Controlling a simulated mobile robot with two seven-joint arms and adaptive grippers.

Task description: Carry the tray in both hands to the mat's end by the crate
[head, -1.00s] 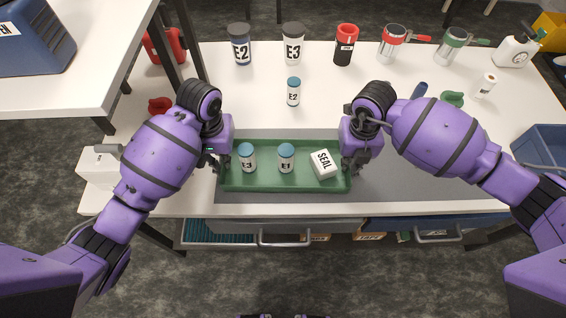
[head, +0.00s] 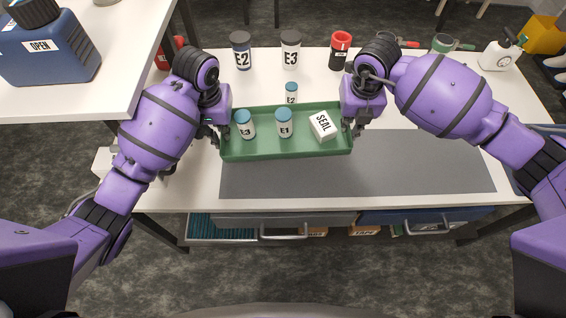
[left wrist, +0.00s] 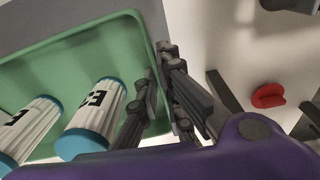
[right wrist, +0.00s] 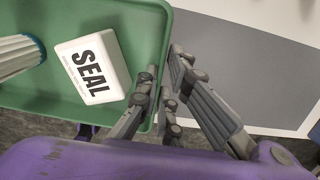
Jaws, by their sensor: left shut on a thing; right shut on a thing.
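The green tray (head: 285,154) is held level between my grippers in the head view, apparently above the bench, over the back of the grey mat's (head: 360,172) left part. It carries bottle E3 (head: 245,125), bottle E1 (head: 284,124), both upright with blue caps, and a white SEAL box (head: 323,126). My left gripper (head: 214,138) is shut on the tray's left rim; the left wrist view shows its fingers (left wrist: 160,95) there. My right gripper (head: 350,130) is shut on the right rim, also in the right wrist view (right wrist: 160,95). The crate is mostly hidden behind my right arm.
A small E2 bottle (head: 291,93) stands just behind the tray, partly covered by it. Larger E2 (head: 241,50) and E3 (head: 290,50) jars and a red-lidded jar (head: 339,50) stand at the back. The mat right of the tray is clear.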

